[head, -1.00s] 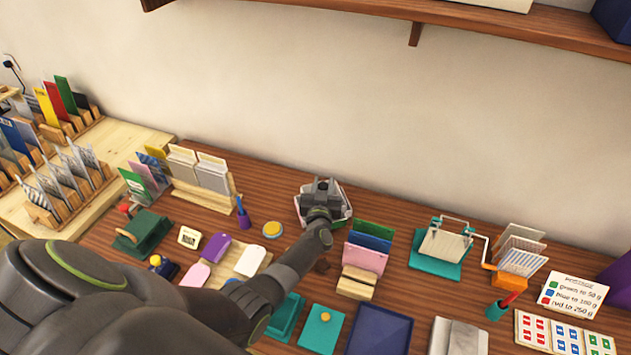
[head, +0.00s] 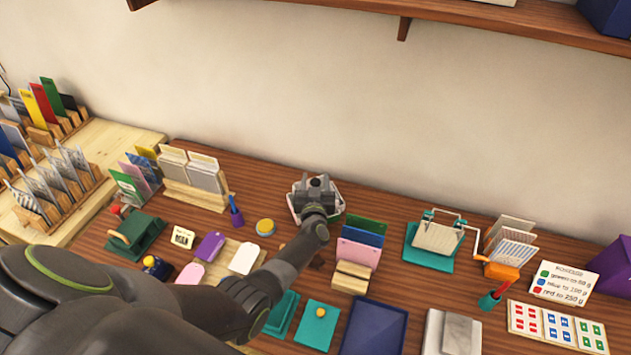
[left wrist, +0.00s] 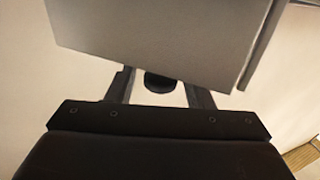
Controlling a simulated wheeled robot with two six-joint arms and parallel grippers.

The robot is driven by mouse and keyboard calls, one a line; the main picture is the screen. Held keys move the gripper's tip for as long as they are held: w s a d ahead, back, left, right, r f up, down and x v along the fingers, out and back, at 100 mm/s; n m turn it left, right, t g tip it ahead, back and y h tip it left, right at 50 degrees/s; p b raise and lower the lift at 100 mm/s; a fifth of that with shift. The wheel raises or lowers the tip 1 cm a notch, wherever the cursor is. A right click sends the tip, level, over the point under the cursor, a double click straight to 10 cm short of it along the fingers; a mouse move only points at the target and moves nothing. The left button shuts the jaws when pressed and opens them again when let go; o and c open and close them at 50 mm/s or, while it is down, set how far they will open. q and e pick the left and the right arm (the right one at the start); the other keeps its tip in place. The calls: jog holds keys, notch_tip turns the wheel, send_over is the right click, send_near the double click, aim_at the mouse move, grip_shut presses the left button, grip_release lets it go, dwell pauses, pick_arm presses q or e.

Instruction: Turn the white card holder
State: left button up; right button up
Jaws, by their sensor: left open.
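The white card holder (head: 337,206) stands at the back middle of the brown table in the head view, near the wall. Only its pale outer edges show there, around my left gripper (head: 316,190), which is over it and hides most of it. In the left wrist view, a flat light-grey panel (left wrist: 155,45), which looks like part of the holder, fills the top. The open fingers of my left gripper (left wrist: 160,92) lie at its lower edge, apart from each other. I cannot tell whether they touch it. My right gripper is out of view.
A rack with green, blue and pink cards (head: 358,247) stands close to the right of the holder. A yellow-topped round pot (head: 265,227) and a purple stamp pen (head: 236,212) are to its left. A wall shelf (head: 420,25) is above. A teal stand (head: 432,258) is farther right.

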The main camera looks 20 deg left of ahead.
pick_arm(q)
jog(key=v, duration=1.7)
jog(key=shift+s, duration=0.2)
